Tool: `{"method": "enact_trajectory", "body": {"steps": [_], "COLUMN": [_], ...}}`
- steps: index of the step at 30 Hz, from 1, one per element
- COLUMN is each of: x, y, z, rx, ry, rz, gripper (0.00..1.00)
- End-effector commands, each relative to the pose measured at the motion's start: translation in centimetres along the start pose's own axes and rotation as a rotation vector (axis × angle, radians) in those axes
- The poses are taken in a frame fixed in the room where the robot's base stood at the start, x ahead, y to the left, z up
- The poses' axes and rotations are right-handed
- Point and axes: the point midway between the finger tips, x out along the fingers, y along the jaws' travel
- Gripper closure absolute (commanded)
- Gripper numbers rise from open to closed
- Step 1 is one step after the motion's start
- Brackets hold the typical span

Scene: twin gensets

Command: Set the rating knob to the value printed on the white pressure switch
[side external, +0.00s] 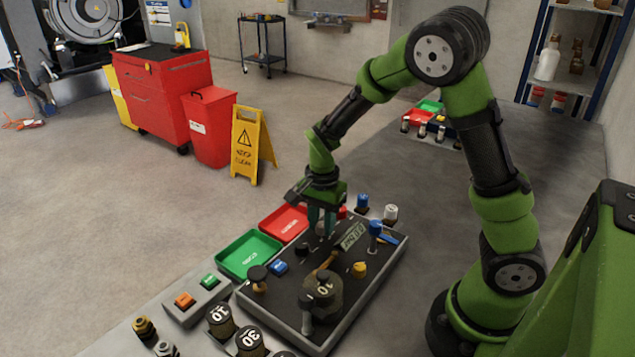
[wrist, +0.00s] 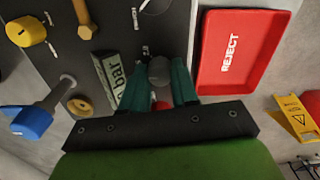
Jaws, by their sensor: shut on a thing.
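My gripper (side external: 322,222) points down at the far part of the dark control panel (side external: 290,302). In the wrist view its teal fingers (wrist: 160,82) are closed on the sides of a dark grey round knob (wrist: 160,70). I cannot read any scale around this knob. A white-capped fitting (side external: 390,213), perhaps the white pressure switch, stands upright behind the panel. I cannot read any print on it.
Numbered cylinders (side external: 221,321) stand in front.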

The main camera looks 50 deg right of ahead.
Motion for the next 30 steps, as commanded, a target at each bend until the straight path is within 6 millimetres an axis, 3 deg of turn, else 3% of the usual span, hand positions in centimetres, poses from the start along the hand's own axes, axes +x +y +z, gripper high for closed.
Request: {"method": "enact_trajectory", "body": {"steps": [9, 25, 26, 30], "x": [-0.12, -0.14, -0.14, -0.10], "y": [-0.03, -0.04, -0.04, -0.03], "z": [-0.02, -0.03, -0.03, -0.03], "rx": [0.119, 0.140, 0.140, 0.139], "ry": [-0.001, -0.001, -0.001, -0.001], "rz": [-0.002, -0.002, -0.002, -0.001], "gripper": [1.00, 1.00, 0.68, 0.47]}}
